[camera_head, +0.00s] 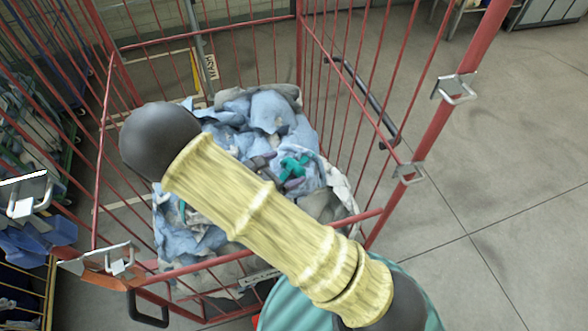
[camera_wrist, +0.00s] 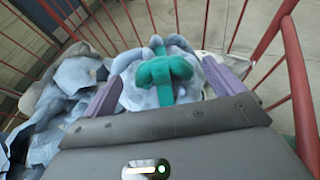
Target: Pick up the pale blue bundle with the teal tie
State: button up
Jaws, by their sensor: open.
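The pale blue bundle (camera_head: 308,178) lies on a heap of similar cloth inside the red wire cage. Its teal tie (camera_head: 294,165) forms a knotted cross on top. In the wrist view the bundle (camera_wrist: 130,68) is straight ahead, with the teal tie (camera_wrist: 165,72) in the middle. My gripper (camera_wrist: 162,74) is open, its two purple fingers apart on the left and right of the tie. Contact with the cloth cannot be told. In the head view my yellow-sleeved arm hides part of the heap and most of my gripper (camera_head: 279,172).
The red cage (camera_head: 372,213) has wire walls around the heap, with its front rail below my arm. Other pale blue cloth (camera_wrist: 60,95) lies left of the bundle. Another loaded cage stands at far left. The grey floor (camera_head: 480,130) at right is clear.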

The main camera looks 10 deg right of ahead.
jog(key=x, duration=0.2)
jog(key=shift+w+d+f, duration=0.1)
jog(key=shift+d+f, duration=0.05)
jog(key=shift+d, duration=0.05)
jog(key=c, duration=2)
jog(key=shift+r, duration=0.2)
notch_tip(320, 180, up, 10)
jog(key=shift+f+b, duration=0.1)
jog(key=shift+b, duration=0.3)
